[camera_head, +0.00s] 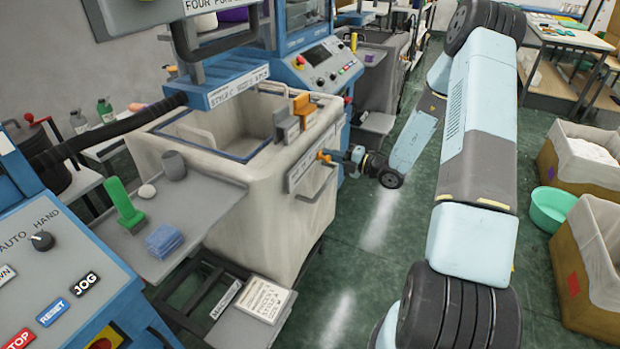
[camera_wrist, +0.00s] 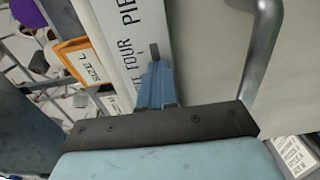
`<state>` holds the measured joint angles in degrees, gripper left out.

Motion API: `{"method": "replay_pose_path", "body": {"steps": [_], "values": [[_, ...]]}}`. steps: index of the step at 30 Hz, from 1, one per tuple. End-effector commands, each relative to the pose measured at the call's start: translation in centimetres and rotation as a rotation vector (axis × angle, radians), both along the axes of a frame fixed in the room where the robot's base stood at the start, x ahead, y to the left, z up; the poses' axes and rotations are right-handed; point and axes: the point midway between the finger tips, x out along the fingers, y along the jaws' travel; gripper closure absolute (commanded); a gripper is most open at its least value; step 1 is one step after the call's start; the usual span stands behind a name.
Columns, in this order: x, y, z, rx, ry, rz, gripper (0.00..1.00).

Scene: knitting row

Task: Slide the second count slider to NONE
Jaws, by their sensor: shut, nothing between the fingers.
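A pale label plate (camera_head: 304,163) is on the front face of the off-white bin, with a small orange piece (camera_head: 323,156) at its right end. In the wrist view the plate (camera_wrist: 128,30) reads "FOUR PIE…", the rest cut off or covered. My gripper (camera_head: 338,157) reaches in from the right, close to the orange piece; contact cannot be told. In the wrist view my gripper (camera_wrist: 155,62) is shut and empty in front of the plate's lettering, with a small dark tip at its end. I cannot make out which piece is the second count slider, nor the word NONE.
A grey bar handle (camera_head: 318,187) sits below the plate and also shows close by in the wrist view (camera_wrist: 266,50). An orange-framed "SIZE L" tag (camera_wrist: 80,62) is left of my gripper. Grey and orange blocks stand on the bin rim (camera_head: 225,155).

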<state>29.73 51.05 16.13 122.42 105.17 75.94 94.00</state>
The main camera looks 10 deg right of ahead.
Motion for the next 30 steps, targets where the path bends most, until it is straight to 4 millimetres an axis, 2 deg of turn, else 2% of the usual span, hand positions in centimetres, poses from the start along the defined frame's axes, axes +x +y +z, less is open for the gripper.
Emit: {"method": "replay_pose_path", "body": {"steps": [30], "values": [[-3.0,2.1,0.0,0.0,0.0,-0.001,1.0]]}}
